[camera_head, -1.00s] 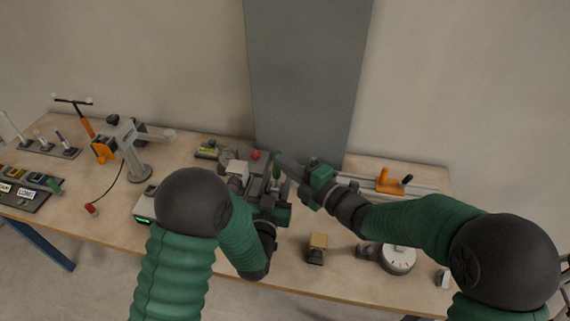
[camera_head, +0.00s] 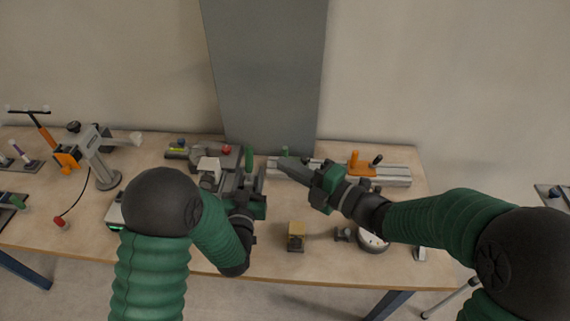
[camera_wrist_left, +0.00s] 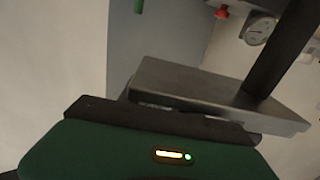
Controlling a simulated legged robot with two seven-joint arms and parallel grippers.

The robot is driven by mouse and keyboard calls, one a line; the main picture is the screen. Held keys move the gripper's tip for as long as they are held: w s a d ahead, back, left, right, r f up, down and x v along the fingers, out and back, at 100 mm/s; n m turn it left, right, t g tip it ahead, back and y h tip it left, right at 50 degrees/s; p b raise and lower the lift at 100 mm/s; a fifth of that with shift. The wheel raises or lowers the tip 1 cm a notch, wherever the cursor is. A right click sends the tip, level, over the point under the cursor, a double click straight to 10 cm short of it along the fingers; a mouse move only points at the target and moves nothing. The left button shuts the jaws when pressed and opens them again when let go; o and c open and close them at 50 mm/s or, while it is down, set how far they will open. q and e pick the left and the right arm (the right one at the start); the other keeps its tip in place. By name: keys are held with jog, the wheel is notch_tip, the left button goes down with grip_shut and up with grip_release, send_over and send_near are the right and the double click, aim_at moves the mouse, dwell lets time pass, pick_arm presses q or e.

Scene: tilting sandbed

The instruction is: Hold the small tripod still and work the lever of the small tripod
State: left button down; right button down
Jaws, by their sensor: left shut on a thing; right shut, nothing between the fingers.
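My left gripper (camera_head: 250,183) is shut on a grey metal part (camera_wrist_left: 185,85), which I take to be the small tripod; in the left wrist view it is a flat plate with a dark bar rising beside it. In the head view the gripper and arm hide most of it, so its legs cannot be made out. An upright green handle (camera_head: 249,158) stands just behind the left gripper and may be the lever; I cannot tell what it is fixed to. My right gripper (camera_head: 284,165) is shut and empty, to the right of the handle and apart from it.
A red knob (camera_head: 226,149) and grey fixture stand behind the left gripper. An orange slider on a rail (camera_head: 388,174) is at the back right. A small tan block (camera_head: 296,236) and round dial (camera_head: 371,241) are near the front. A grey panel (camera_head: 265,75) rises behind.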

pick_arm(q)
jog(key=c, duration=1.2)
grip_release()
jog(key=o, duration=0.4)
jog(key=shift+w+a, duration=0.1)
jog(key=shift+o, duration=0.2)
